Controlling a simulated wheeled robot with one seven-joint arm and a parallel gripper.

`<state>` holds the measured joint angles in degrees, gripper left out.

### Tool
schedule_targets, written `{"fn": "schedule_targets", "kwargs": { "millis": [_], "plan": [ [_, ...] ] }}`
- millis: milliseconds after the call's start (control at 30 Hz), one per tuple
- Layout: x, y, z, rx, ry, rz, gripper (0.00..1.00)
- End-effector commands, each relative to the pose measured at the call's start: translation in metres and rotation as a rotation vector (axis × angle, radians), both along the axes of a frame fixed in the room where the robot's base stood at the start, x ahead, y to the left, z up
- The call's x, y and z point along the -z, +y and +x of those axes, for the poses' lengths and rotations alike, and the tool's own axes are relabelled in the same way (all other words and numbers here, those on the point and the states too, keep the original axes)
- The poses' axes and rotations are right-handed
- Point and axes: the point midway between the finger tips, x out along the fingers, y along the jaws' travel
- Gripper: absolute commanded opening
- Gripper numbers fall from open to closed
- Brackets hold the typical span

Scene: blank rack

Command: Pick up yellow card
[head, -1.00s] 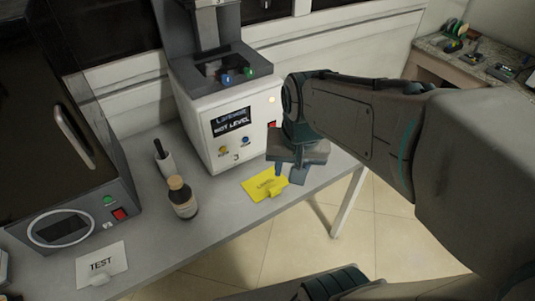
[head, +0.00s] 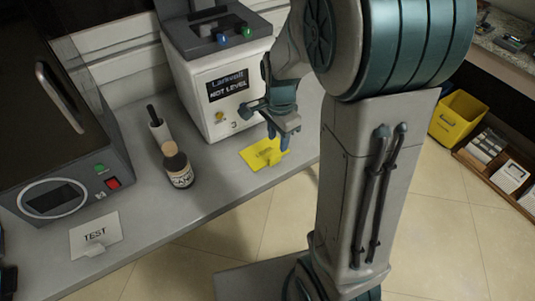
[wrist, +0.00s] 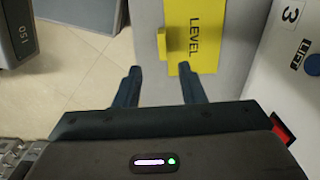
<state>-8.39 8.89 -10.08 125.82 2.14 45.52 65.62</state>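The yellow card (head: 262,153) lies near the front edge of the grey bench, in front of the white machine. It also shows in the wrist view (wrist: 205,45), where it reads "LEVEL" and has a small raised yellow tab (wrist: 166,44) on one side. My gripper (head: 284,145) is just above and behind the card in the head view. In the wrist view my gripper (wrist: 160,72) has its two dark fingers spread apart with nothing between them. The tab lies just beyond the fingertips, and the right finger's tip is close to the card's edge.
The white machine (head: 205,85) with a "NOT LEVEL" display stands behind the card. A white "TEST" card (head: 95,235) lies farther left before a dark oven-like unit (head: 60,140). Floor lies beyond the bench edge.

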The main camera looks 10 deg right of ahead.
Motion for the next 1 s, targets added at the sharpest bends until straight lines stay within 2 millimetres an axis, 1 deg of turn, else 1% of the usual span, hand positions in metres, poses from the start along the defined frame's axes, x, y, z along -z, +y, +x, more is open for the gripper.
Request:
{"fn": "schedule_targets", "kwargs": {
  "millis": [33, 167, 267, 400, 533, 633, 833, 867, 900, 967, 1000],
  "plan": [
    [0.007, 0.0, 0.0, 0.0, 0.002, 0.0, 0.36],
    [0.014, 0.0, 0.0, 0.0, 0.0, 0.0, 0.36],
    [0.024, 0.002, 0.0, -0.001, 0.003, 0.0, 0.36],
    [0.045, 0.007, 0.001, -0.002, 0.003, 0.0, 0.36],
    [0.061, 0.007, 0.001, -0.001, 0.002, -0.001, 0.36],
    [0.066, 0.007, 0.001, -0.001, 0.0, 0.0, 0.36],
    [0.066, 0.007, 0.002, -0.001, -0.001, 0.0, 0.36],
    [0.066, 0.007, 0.002, -0.001, -0.001, 0.0, 0.31],
    [0.066, 0.007, 0.002, -0.001, -0.001, 0.0, 0.2],
    [0.066, 0.007, 0.002, -0.001, -0.001, 0.0, 0.03],
    [0.066, 0.007, 0.002, -0.001, -0.001, 0.0, 0.0]
  ]
}}
